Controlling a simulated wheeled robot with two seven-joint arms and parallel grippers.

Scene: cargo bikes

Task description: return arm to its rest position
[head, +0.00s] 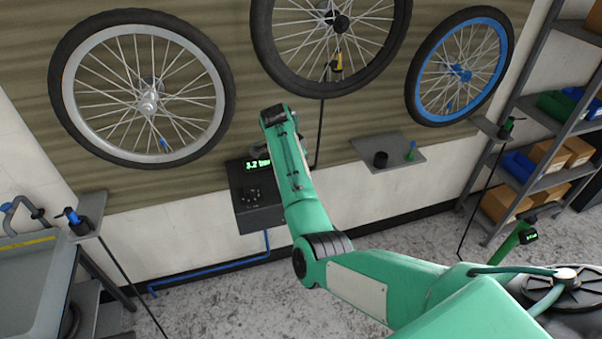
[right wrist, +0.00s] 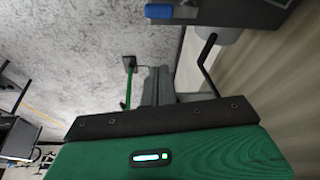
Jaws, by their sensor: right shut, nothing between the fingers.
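My right arm (head: 300,190) comes in from the lower right of the head view. Its green forearm is raised towards the wall, in front of a dark box with a lit display (head: 257,205). The gripper itself is hidden or too small to make out there. In the right wrist view my right gripper (right wrist: 160,86) shows beyond its green housing. Its grey fingers are together and hold nothing. My left arm and gripper are not in view.
Three bicycle wheels hang on the wall: silver-rimmed (head: 68,95), black (head: 270,60) and blue-rimmed (head: 418,85). A small grey shelf (head: 385,163) sticks out right of the forearm. A rack with boxes (head: 540,115) stands at the right. Floor (head: 225,310) shows below the box.

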